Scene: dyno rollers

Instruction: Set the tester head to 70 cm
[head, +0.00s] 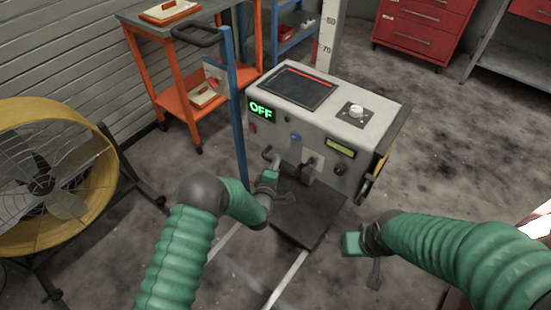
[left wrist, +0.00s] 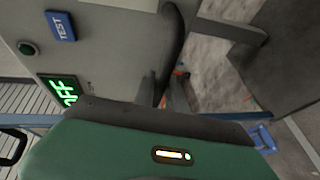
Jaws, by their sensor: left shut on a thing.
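The tester head (head: 310,122) is a grey box with a dark, red-edged top panel and a green OFF display (head: 261,110). The display also shows in the left wrist view (left wrist: 62,92), beside a blue TEST button (left wrist: 60,25). A scale post (head: 328,40) behind the box shows 80 above 70. My left gripper (head: 273,168) is at the box's lower front and shut on a dark handle (head: 266,152), which the left wrist view also shows (left wrist: 176,45); the grip is partly hidden. My right gripper (head: 366,258) is low, apart from the box; its jaw gap is unclear.
A blue upright post (head: 238,120) with a black handle stands left of the box. A yellow fan (head: 42,180) is at left, an orange cart (head: 172,75) behind it. Red drawers (head: 425,30) stand at the back. A dark plate (head: 308,218) lies below the box. Floor at right is clear.

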